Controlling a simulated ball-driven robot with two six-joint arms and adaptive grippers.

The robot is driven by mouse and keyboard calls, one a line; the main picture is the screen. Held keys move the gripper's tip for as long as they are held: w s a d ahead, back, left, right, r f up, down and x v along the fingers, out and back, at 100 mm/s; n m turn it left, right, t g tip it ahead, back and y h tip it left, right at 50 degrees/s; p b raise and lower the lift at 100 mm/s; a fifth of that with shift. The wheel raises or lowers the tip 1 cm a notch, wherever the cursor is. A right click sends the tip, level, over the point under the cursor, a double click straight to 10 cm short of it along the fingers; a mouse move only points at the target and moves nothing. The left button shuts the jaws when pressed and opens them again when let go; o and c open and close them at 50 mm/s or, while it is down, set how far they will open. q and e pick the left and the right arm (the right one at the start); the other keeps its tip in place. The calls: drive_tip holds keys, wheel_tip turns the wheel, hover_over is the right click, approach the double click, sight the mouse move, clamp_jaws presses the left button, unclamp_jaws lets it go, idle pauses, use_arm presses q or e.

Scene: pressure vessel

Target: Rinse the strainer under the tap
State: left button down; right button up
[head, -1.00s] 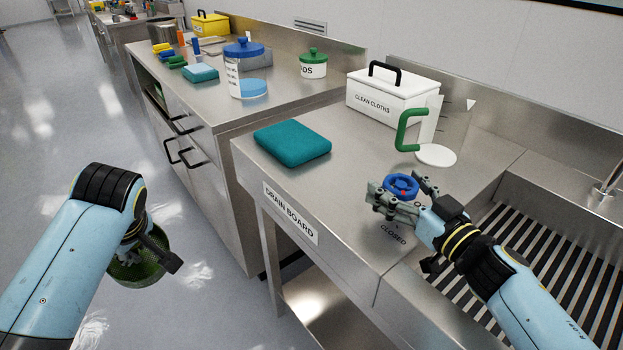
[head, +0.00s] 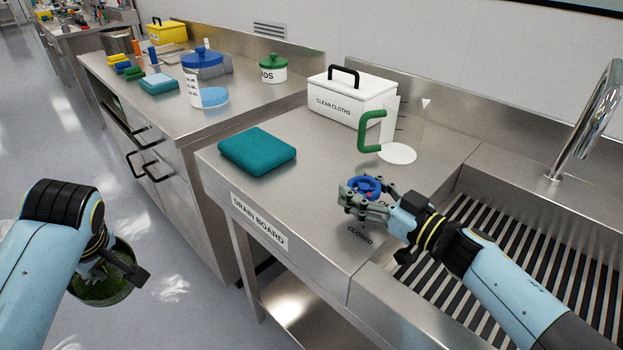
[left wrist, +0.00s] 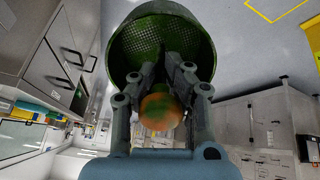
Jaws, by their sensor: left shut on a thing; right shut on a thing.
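The strainer (head: 112,292), a mesh basket with green residue, hangs over the floor at the lower left. It also shows in the left wrist view (left wrist: 160,35), with a rounded orange-brown part (left wrist: 160,110) between the fingers. My left gripper (head: 98,266) is shut on the strainer, partly hidden by my arm. The chrome tap (head: 598,115) rises behind the sink at the right. No water shows in the visible part.
The slatted sink (head: 570,270) lies right of the drain board (head: 300,185). On the board are a folded teal cloth (head: 257,151), a white CLEAN CLOTHS box (head: 345,97) and a clear green-handled jug (head: 398,130). A cluttered counter (head: 170,112) stands further left.

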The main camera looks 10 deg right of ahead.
drive_tip(key=shift+n+g+y, duration=0.8)
drive_tip(key=shift+y, duration=0.2)
drive_tip(key=o, duration=1.2)
drive_tip(key=shift+c, duration=0.2)
drive_tip(key=v, duration=1.2)
drive_tip(key=shift+r, duration=0.1)
